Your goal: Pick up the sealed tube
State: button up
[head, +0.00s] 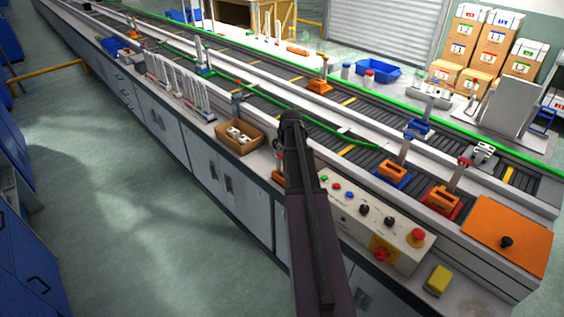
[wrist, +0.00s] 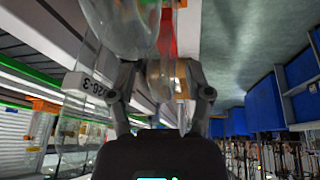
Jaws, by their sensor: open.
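In the wrist view my gripper (wrist: 158,68) is open, its two dark fingers spread apart. A clear, rounded glass tube (wrist: 125,28) looms close at the top, above and in front of the left finger. A second translucent, amber-tinted piece (wrist: 165,80) shows between the fingers; I cannot tell whether it touches them. Which glass is the sealed tube is unclear. In the head view my dark arm reaches over the bench edge and hides the gripper's fingers and any tube there.
A cardboard box (head: 226,142) with white pieces lies left of my arm, and a rack of upright white tubes (head: 180,85) stands farther left. A control panel (head: 352,213) is close on the right. The left floor is clear.

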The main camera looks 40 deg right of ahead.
grip_shut()
jog(key=shift+r, duration=0.1)
dwell(0.4)
notch_tip(320, 180, up, 10)
jog(key=p, duration=1)
jog(key=shift+w+a, duration=0.1)
dwell(1.0)
